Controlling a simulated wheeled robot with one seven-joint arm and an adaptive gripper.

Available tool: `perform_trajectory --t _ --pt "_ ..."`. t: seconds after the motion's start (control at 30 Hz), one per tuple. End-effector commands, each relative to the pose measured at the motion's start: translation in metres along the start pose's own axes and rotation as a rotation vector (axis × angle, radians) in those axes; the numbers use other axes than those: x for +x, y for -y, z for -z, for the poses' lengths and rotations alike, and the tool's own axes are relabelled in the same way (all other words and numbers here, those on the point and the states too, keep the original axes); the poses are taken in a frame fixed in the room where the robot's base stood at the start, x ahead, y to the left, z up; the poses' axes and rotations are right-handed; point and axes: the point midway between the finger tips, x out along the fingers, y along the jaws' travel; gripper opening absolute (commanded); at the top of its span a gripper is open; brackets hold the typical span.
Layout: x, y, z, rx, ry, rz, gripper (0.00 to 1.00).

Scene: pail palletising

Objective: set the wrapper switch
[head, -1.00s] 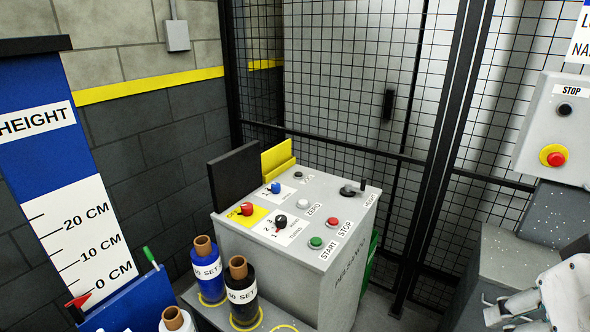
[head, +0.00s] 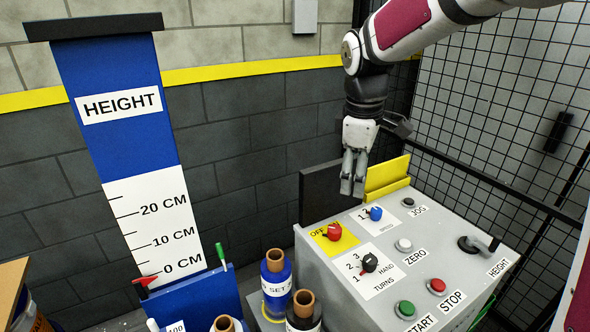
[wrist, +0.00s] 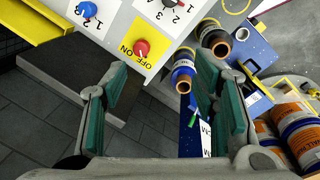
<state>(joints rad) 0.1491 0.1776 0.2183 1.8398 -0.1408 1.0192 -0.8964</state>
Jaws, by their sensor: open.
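The grey control box (head: 400,262) carries a red OFF/ON knob (head: 332,232) on a yellow plate, a blue numbered knob (head: 375,213) and a black HAND TURNS knob (head: 369,262). No label reading wrapper is legible. My gripper (head: 352,190) is open and empty, pointing down above the back-left part of the box, apart from the knobs. In the wrist view, its two fingers (wrist: 163,62) frame the red knob (wrist: 141,48) beyond them. The blue knob (wrist: 87,9) is near that view's top left, and the black knob is partly cut off at the top.
Green START (head: 405,308), red STOP (head: 437,286) and a HEIGHT crank (head: 480,244) sit on the box's right part. A black upright panel (head: 330,193) and a yellow holder (head: 387,178) stand at its back. Film rolls (head: 276,280) stand front left. Wire mesh closes the right.

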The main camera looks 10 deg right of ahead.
Motion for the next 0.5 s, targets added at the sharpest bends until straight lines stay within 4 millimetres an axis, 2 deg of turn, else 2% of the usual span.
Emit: perform_trajectory --t 0.03,0.1,0.23,0.33,0.5 --pt "0.018 -0.013 0.009 -0.061 0.004 0.028 0.54" --pt "0.037 -0.029 0.020 -0.149 0.002 0.054 0.54" --pt "0.071 -0.050 0.036 -0.281 -0.010 0.098 0.54" --pt "0.090 -0.060 0.043 -0.350 -0.019 0.120 0.54" --pt "0.107 -0.068 0.049 -0.407 -0.031 0.136 0.54"
